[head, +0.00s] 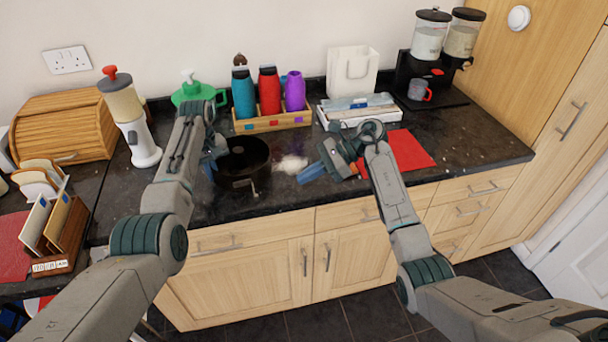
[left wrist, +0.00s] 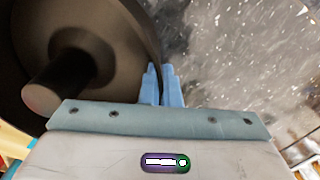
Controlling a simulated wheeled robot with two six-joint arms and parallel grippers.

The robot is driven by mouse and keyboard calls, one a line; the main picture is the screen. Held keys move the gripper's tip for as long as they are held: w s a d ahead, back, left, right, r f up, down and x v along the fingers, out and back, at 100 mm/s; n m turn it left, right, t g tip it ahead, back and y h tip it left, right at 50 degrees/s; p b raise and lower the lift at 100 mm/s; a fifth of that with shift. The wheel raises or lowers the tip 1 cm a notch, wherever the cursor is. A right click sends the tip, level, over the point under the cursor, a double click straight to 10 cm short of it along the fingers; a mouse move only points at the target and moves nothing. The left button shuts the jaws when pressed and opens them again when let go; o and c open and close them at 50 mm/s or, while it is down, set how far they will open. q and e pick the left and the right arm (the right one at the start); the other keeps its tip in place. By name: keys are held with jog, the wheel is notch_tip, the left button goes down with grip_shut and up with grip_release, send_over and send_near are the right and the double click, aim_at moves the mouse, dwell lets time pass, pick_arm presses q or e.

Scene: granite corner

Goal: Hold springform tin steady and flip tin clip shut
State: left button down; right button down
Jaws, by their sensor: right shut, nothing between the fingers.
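The springform tin (head: 243,160) is dark and round and stands upright on the dark granite counter. Its metal clip (head: 254,187) sticks out from the front of the wall; its exact angle is too small to tell. My left gripper (head: 209,165) is at the tin's left side. In the left wrist view, the fingers of my left gripper (left wrist: 164,86) are close together with the wall of the tin (left wrist: 125,40) running between them. My right gripper (head: 308,173) is shut and empty above the counter, to the right of the tin and apart from it.
A wooden rack (head: 272,122) with several bottles stands behind the tin. A red mat (head: 412,150) lies under and beyond my right arm. A white blender (head: 141,140) is at the left. A pale patch (head: 291,163) lies between tin and right gripper. The counter's front edge is close.

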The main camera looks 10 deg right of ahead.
jog(key=x, duration=0.6)
jog(key=r+x, duration=0.1)
jog(key=x, duration=0.2)
jog(key=shift+a, duration=1.1)
jog(key=shift+s+a, duration=0.1)
jog(key=shift+s, duration=0.05)
